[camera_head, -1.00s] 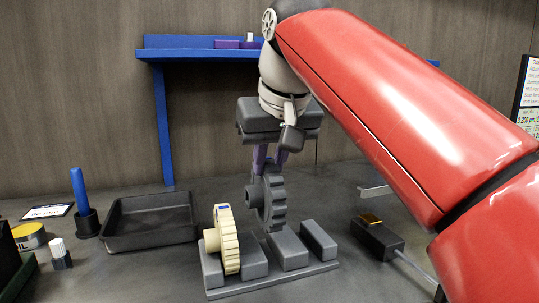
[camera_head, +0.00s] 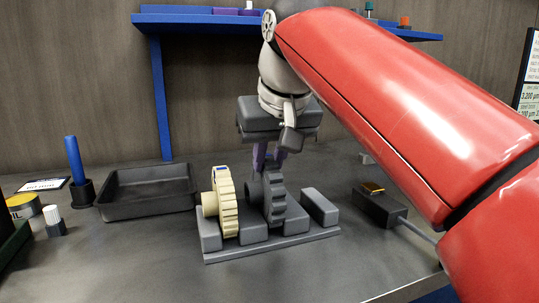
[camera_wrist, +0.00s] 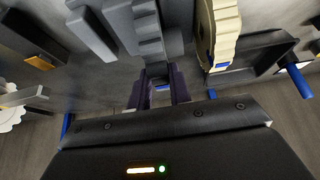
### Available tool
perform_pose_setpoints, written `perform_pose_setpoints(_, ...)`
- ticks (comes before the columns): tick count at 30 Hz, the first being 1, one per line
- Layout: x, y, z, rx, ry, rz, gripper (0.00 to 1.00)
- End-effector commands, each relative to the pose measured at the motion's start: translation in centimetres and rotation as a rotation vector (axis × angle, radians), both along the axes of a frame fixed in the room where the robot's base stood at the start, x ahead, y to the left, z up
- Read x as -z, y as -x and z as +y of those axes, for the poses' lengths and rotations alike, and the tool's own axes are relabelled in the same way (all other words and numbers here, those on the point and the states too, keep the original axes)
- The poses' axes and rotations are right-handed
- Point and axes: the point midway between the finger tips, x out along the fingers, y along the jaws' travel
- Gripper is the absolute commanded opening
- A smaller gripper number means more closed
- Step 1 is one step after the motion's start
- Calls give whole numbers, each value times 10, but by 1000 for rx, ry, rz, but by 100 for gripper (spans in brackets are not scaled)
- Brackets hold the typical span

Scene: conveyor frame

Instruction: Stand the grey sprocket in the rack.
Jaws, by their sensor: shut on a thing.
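The grey sprocket (camera_head: 275,200) is a dark toothed wheel with a hub on its left side. It stands upright, its lower edge down between two blocks of the grey rack (camera_head: 270,252). Whether it touches the slot bottom is hidden. My gripper (camera_head: 266,166) is above it with purple fingers shut on its upper edge. In the wrist view the grey sprocket (camera_wrist: 149,42) lies just ahead of the purple fingers (camera_wrist: 160,88). A cream sprocket (camera_head: 228,203) stands upright in the rack's left slot.
A black tray (camera_head: 148,207) lies to the left, near a blue peg in a holder (camera_head: 78,165). A dark box with an orange top (camera_head: 379,207) is right of the rack. A blue shelf (camera_head: 200,25) stands behind. The table in front of the rack is clear.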

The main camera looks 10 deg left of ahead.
Motion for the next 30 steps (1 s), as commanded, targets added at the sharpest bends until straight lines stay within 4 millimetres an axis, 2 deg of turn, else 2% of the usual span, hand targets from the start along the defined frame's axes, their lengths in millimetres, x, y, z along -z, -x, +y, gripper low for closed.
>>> perform_pose_setpoints(14,3,0,0,0,-1,-2,0)
perform_pose_setpoints(15,3,0,0,0,-1,-2,21)
perform_pose_setpoints(21,3,0,0,0,-1,-1,45)
perform_pose_setpoints(30,1,1,-1,0,0,0,45)
